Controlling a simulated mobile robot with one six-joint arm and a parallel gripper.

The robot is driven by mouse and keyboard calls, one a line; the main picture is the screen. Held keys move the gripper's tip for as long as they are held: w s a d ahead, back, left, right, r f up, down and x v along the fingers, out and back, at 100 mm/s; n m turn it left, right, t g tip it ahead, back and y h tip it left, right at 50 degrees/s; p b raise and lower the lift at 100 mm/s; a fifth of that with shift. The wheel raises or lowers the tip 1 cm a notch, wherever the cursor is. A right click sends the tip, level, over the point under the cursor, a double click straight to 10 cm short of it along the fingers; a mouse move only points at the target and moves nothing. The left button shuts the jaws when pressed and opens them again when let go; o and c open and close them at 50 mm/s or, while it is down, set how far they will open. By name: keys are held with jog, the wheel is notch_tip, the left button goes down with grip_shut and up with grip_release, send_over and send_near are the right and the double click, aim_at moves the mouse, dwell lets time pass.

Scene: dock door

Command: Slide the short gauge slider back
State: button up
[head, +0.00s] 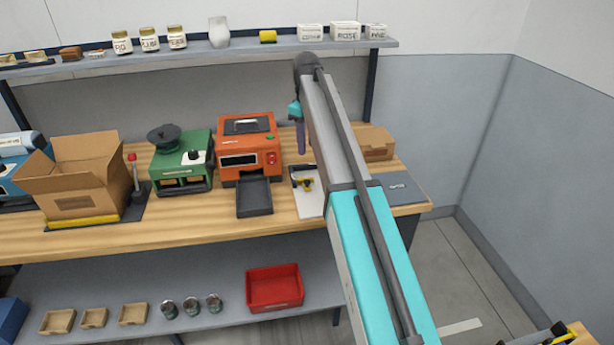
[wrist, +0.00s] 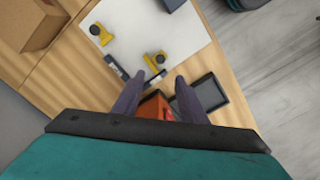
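A white board (wrist: 155,22) lies on the wooden bench in the wrist view and carries two yellow pieces with dark knobs. One yellow piece (wrist: 102,34) is at the board's left; the other yellow piece (wrist: 153,64) is near its lower edge. I cannot tell which is the short gauge slider. My gripper (wrist: 161,76) is open, its fingertips apart just below the lower piece, with nothing seen held. In the head view my gripper (head: 299,122) hangs above the bench, and my arm hides part of the board (head: 309,205).
An orange machine (head: 248,145) with a dark tray (head: 254,197) stands left of the board. A green machine (head: 181,160) and an open carton (head: 80,185) stand farther left. A shelf (head: 200,52) runs behind.

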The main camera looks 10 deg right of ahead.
aim_at(307, 181)
jog(key=shift+f, duration=0.1)
jog(key=shift+f+p, duration=1.9)
jog(key=shift+f, duration=4.9)
grip_shut()
